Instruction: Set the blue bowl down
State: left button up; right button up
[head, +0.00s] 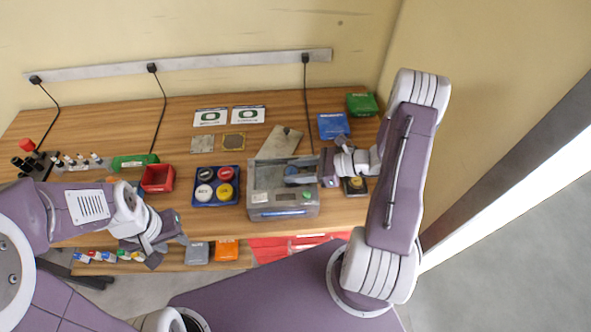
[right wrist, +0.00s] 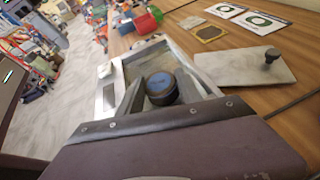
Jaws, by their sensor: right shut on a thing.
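My right gripper (head: 308,178) reaches from the right over the open top of a clear grey box (head: 283,212). In the right wrist view the gripper (right wrist: 160,90) is shut on a dark round piece with a blue top (right wrist: 161,84), seemingly the blue bowl. It sits between the fingers within the box's walls (right wrist: 145,52). I cannot tell whether it touches the box floor.
A flat lid with a knob (head: 281,141) lies behind the box. A blue tray (head: 214,205) of round pots stands left of it, a red bin (head: 157,178) further left. A black box (head: 354,187) stands to the right, a blue box (head: 333,125) behind.

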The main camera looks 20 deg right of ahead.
jog(key=shift+s+f+b, duration=0.2)
jog(key=shift+f+b, duration=0.25)
jog(key=shift+f, duration=0.15)
jog(key=o, duration=1.1)
jog(key=shift+s+a, duration=0.1)
jog(key=shift+s, duration=0.1)
jog(key=shift+r, duration=0.25)
jog(key=shift+r+p, duration=0.5)
jog(key=shift+p, duration=0.2)
jog(key=d, duration=0.1)
jog(key=d+b, duration=0.1)
jog(key=shift+s+d+r, duration=0.1)
jog(key=shift+d+r, duration=0.1)
jog(key=shift+d, duration=0.15)
jog(key=v, duration=0.9)
jog(key=shift+s+r+b, duration=0.15)
jog(key=shift+r+b, duration=0.15)
jog(key=shift+b, duration=0.05)
jog(key=shift+f, duration=0.1)
